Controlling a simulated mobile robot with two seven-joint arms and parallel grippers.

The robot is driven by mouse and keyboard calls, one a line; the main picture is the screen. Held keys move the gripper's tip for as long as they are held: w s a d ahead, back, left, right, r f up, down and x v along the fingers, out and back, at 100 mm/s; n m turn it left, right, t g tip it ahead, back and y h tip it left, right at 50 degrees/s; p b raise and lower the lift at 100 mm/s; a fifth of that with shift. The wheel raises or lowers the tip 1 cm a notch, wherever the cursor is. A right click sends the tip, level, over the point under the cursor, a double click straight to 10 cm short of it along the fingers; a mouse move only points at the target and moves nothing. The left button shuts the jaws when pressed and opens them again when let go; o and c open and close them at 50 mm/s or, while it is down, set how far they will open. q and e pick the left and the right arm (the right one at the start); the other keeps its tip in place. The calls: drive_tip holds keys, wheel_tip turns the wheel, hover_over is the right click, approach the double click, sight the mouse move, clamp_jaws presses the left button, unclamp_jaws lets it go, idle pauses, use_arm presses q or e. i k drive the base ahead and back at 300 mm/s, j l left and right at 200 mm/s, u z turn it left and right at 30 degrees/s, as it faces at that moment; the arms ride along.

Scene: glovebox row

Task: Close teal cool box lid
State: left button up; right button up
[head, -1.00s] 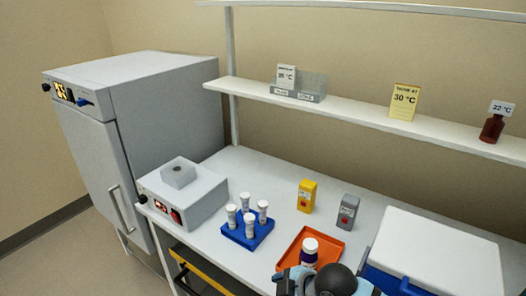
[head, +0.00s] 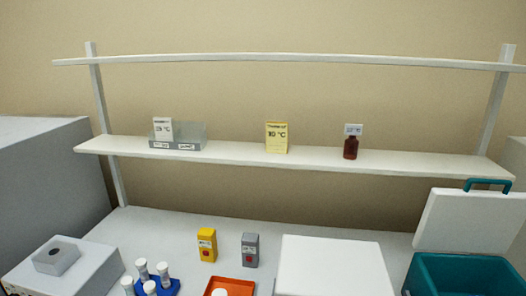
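The teal cool box (head: 462,272) stands at the right end of the bench in the head view, cut off by the bottom edge. Its white lid (head: 464,220) is open and stands up at the back of the box, leaning slightly. A teal handle (head: 488,185) sits on the lid's top edge. The upper part of the box's teal inside shows; its floor is out of view. Neither of my grippers is in view.
A closed white lid (head: 334,266) of another box lies left of the teal box. A grey timer (head: 250,250), a yellow timer (head: 207,245), an orange tray (head: 230,283) and a blue rack (head: 167,288) with white-capped vials stand further left. A shelf (head: 300,160) runs above the bench.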

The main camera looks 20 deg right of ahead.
sight(467, 220)
drive_tip(key=z, duration=2.15)
drive_tip(key=k+l, duration=0.1)
drive_tip(key=l, duration=1.15)
